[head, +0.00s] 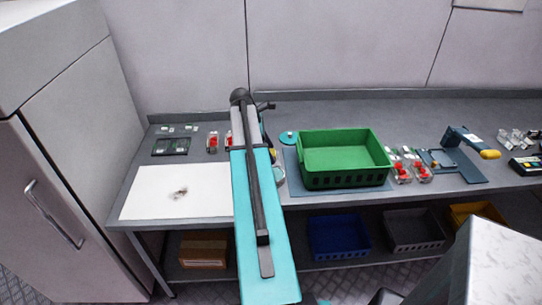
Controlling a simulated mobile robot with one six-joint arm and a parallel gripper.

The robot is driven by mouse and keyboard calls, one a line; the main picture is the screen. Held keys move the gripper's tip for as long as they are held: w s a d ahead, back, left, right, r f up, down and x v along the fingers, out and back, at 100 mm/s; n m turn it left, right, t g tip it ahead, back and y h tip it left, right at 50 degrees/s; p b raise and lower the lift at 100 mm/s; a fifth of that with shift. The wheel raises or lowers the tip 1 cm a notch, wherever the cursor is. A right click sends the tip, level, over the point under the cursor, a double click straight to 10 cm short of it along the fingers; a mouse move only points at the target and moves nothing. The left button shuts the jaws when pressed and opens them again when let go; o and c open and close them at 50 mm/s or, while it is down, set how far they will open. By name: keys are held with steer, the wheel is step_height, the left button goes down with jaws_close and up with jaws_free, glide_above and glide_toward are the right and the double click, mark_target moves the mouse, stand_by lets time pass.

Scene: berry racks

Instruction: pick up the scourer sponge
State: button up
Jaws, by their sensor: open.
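I cannot make out the scourer sponge for sure. A small yellow and dark thing (273,154) shows just past the right edge of my teal arm, mostly hidden, and I cannot tell whether it is the sponge or something else. My arm rises through the middle of the head view and covers a strip of the bench. My gripper cannot be made out; it seems hidden behind my arm.
A grey bench (350,109) runs along the wall. A white sheet (140,197) with a small brownish bit lies left of my arm. A green crate (345,179) stands right, with clear punnets of red berries (402,174) beside it. A blue device (456,135) stands farther right.

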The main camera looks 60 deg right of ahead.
steer(key=c, duration=1.1)
steer(key=shift+r, duration=0.15)
steer(key=shift+r+b, duration=1.3)
steer(key=shift+r, duration=3.6)
